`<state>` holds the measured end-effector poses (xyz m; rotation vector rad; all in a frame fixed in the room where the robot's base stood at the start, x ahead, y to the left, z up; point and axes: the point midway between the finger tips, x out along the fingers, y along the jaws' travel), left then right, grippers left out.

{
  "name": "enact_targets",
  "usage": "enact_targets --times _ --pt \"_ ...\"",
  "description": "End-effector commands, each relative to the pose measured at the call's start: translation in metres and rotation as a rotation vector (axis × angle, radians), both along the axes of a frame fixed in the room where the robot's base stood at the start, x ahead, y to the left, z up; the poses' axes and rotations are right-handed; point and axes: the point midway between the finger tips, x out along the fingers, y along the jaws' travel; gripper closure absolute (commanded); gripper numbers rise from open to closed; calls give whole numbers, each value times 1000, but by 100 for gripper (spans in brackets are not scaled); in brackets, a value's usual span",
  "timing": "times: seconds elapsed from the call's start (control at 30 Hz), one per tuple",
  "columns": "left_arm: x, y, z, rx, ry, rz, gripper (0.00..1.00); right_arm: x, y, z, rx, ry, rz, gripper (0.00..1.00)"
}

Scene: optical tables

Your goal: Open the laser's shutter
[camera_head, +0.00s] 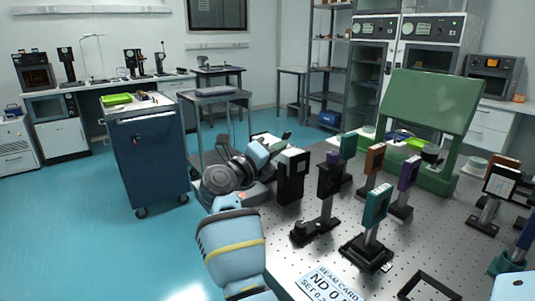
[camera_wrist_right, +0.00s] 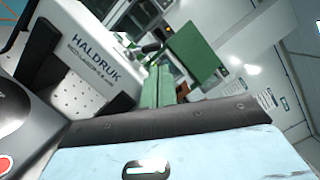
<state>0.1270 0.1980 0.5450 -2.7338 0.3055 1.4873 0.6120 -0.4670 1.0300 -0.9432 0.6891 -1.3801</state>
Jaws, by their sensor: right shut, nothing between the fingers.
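The laser appears to be the white box marked HALDRUK (camera_wrist_right: 92,48), with dark edges, tilted across the upper left of the right wrist view. In the head view, it seems to be the box with a black front (camera_head: 291,180) at the table's left edge, partly behind my arm. My right gripper (camera_head: 272,149) is beside its upper left part; its fingers are small and partly hidden there. It is shut and empty. I cannot make out the shutter or its position. My left gripper is out of view.
The perforated optical table (camera_head: 300,258) holds several post mounts close to the laser, including a teal one (camera_head: 376,205). A beam card (camera_head: 328,284) lies at the front. A green panel (camera_head: 432,100) stands behind.

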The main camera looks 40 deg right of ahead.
Motion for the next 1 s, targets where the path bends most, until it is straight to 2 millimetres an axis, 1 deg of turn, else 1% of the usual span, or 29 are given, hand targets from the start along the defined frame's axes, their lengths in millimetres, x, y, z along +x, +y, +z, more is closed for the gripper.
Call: enact_targets --times 0.03,0.1,0.2,0.3,0.77,1.0 --pt "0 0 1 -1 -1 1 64 0 -8 2 -1 0 -2 100" --pt "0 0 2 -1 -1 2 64 2 -17 3 -1 -1 0 100" --pt "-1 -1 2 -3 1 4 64 3 -26 4 -1 -1 1 100" --pt "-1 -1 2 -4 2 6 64 3 -31 4 0 -1 1 100" --pt "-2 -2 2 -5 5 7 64 3 -33 4 2 1 1 100" --pt "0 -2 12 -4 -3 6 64 3 -42 9 4 33 1 100"
